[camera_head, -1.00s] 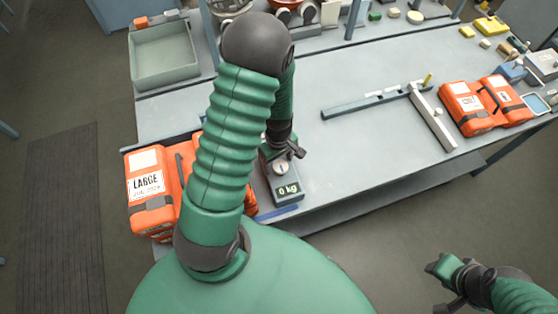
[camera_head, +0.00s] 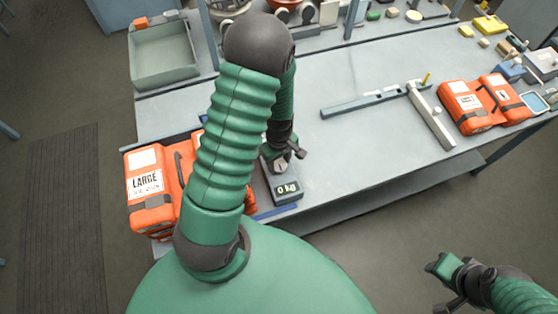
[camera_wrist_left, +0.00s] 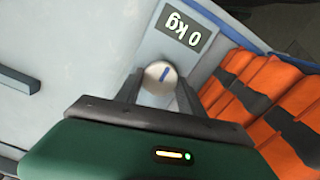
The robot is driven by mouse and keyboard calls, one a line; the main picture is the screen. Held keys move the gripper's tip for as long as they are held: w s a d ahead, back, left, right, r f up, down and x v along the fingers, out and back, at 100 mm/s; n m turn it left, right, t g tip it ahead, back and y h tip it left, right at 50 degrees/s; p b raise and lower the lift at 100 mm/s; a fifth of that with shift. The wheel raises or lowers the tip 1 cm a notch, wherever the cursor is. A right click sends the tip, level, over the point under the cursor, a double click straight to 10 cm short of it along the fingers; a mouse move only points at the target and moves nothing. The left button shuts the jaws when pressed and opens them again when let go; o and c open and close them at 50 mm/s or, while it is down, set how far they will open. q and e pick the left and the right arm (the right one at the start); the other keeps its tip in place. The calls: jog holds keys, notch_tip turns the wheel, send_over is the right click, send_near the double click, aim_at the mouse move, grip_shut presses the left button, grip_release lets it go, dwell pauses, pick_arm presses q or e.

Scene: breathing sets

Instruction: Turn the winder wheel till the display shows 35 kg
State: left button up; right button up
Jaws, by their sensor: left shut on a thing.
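A grey winder unit (camera_head: 285,197) stands near the front edge of the bench. Its small display (camera_head: 287,189) reads 0 kg; in the left wrist view the display (camera_wrist_left: 182,25) appears upside down, also at 0 kg. The winder wheel (camera_wrist_left: 160,76) is a round pale knob with a blue mark. My left gripper (camera_wrist_left: 160,88) is shut on the wheel, one finger on each side. In the head view my left gripper (camera_head: 282,160) partly hides the wheel. My right gripper (camera_head: 442,284) hangs off the bench at lower right; its jaw state is unclear.
An orange bag marked LARGE (camera_head: 147,190) lies left of the winder, partly behind my left arm. More orange bags (camera_head: 468,108) lie at right, near a grey bar frame (camera_head: 370,103). A green-grey bin (camera_head: 163,80) is at back left. The middle bench is fairly clear.

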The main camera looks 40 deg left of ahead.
pick_arm(q)
jog(key=shift+w+a, duration=0.15)
jog(key=m, duration=0.5)
jog(key=shift+w+r+m, duration=0.1)
jog(key=shift+w+m, duration=0.05)
jog(key=shift+m, duration=0.15)
jog(key=m, duration=0.4)
jog(key=shift+w+m, duration=0.1)
jog(key=shift+m, duration=0.3)
jog(key=o, duration=1.1)
jog(key=shift+o, duration=1.3)
jog(key=shift+w, duration=0.1)
